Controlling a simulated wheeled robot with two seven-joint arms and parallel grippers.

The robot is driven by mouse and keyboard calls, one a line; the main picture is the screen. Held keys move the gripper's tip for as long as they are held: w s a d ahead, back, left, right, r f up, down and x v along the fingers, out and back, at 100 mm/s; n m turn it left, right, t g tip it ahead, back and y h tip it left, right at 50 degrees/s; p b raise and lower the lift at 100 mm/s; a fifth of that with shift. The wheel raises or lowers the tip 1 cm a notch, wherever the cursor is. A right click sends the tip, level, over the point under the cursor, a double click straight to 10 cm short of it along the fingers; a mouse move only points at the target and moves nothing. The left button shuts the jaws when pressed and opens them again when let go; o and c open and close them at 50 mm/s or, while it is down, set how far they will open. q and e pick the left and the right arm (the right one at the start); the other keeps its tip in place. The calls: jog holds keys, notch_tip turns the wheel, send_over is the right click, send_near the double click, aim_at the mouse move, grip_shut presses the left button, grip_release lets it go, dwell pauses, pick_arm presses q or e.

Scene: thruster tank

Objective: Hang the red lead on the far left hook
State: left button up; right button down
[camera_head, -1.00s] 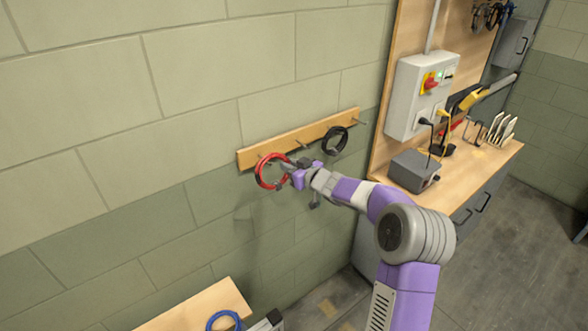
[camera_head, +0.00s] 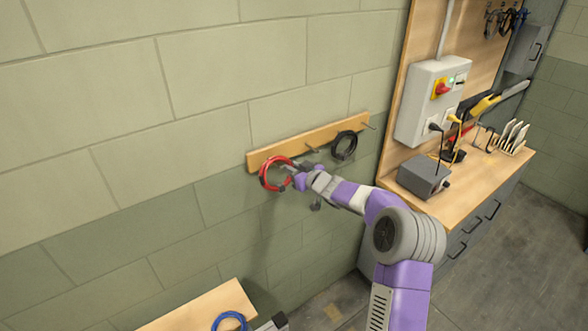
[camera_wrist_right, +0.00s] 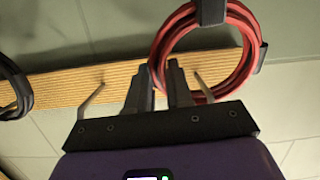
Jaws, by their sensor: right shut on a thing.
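The red lead (camera_head: 264,178) is a coiled ring in front of the left end of the wooden hook rail (camera_head: 256,160). My right gripper (camera_head: 289,172) is shut on the ring's right side. In the right wrist view its fingertips (camera_wrist_right: 172,78) close on the edge of the red ring (camera_wrist_right: 247,45), which has dark bands. The far left hook (camera_wrist_right: 204,89) shows beside the fingers, seen against the ring's lower part; I cannot tell whether the ring is around it or in front of it. My left gripper is not in view.
A black coiled lead (camera_head: 345,146) hangs further right on the rail. A bare hook (camera_wrist_right: 92,93) lies between the two leads. To the right are a workbench (camera_head: 450,186) and a grey switch box (camera_head: 420,100). A blue coil (camera_head: 229,322) lies on a lower wooden surface.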

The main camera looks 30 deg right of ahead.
dwell(0.4)
jog(key=c, duration=0.9)
grip_release()
jog(key=shift+c, duration=0.2)
jog(key=shift+s, duration=0.1)
